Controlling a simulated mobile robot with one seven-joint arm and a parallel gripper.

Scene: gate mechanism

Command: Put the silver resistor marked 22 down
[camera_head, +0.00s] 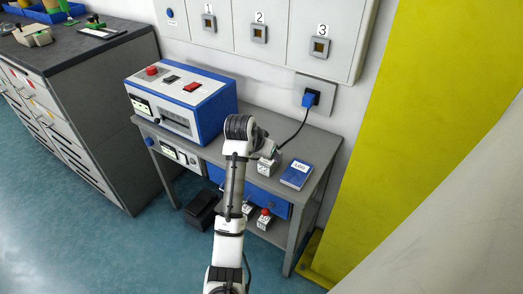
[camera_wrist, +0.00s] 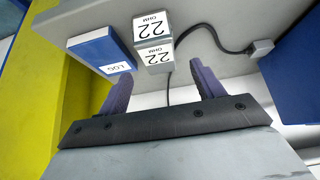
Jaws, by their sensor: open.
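The silver resistor (camera_wrist: 152,53) shows its "22 OHM" labels in the wrist view. It appears to stand on the grey bench top, just beyond and roughly between my fingertips. My gripper (camera_wrist: 160,72) is open, with one dark finger on each side and a gap between them. In the head view the resistor (camera_head: 267,167) is at the end of my arm, partly covered by it. The head view does not show the fingers clearly.
A blue LOG book (camera_head: 296,174) lies right of the resistor on the bench (camera_head: 318,172). A blue-and-white power unit (camera_head: 182,100) stands at left. A black cable runs to a blue plug (camera_head: 309,99) on the wall. More small blocks (camera_head: 263,221) sit on the lower shelf.

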